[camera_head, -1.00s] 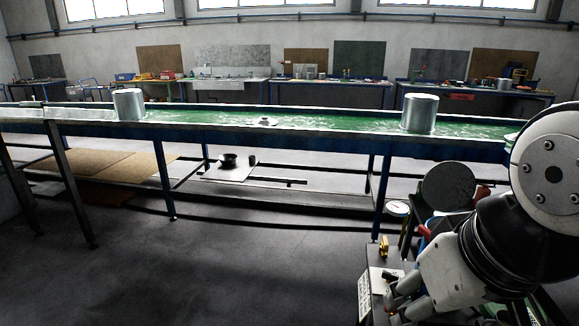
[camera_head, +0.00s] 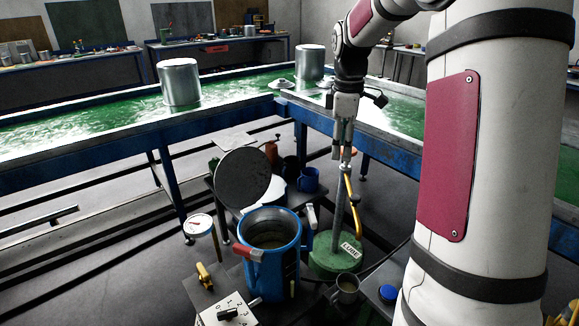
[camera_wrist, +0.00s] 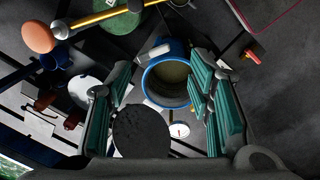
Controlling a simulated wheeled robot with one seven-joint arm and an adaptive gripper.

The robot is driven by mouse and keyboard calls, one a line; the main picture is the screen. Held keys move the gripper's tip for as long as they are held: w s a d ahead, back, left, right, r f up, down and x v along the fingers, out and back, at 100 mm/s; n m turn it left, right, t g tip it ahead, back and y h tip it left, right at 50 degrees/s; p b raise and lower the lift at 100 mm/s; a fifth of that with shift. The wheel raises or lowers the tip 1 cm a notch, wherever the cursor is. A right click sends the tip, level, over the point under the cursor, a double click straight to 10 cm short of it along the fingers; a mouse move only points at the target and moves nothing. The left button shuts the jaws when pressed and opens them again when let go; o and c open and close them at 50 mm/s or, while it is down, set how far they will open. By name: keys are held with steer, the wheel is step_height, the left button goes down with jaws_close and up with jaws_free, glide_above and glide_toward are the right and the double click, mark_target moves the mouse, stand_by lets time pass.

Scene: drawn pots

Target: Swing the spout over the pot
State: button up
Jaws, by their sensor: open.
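In the wrist view the pot (camera_wrist: 150,82) shows between the finger pads, farther away. A yellow spout (camera_head: 357,222) is at a grey post on a round green base (camera_head: 330,262), right of the pot and not over it. In the wrist view the spout (camera_wrist: 95,17) crosses the top left, with an orange knob (camera_wrist: 38,37) at its end. My gripper (camera_head: 345,156) is open and empty near the post's top; it also shows in the wrist view (camera_wrist: 160,70).
A white dial gauge (camera_head: 200,224) is left of the pot and a switch box (camera_head: 228,312) in front. A metal cup (camera_head: 346,290) and blue mug (camera_head: 308,180) stand nearby. A green conveyor (camera_head: 100,119) with metal pots runs behind.

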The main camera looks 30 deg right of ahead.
steer(key=n, duration=0.2)
glide_above(356, 196)
step_height(356, 196, down, 5)
steer(key=shift+g+y, duration=0.3)
steer(key=shift+y, duration=0.1)
step_height(356, 196, down, 14)
steer(key=shift+s+a+f+p, duration=0.1)
steer(key=shift+a+p, duration=0.05)
steer(key=shift+p, duration=0.65)
steer(key=shift+c, duration=0.4)
jaws_close()
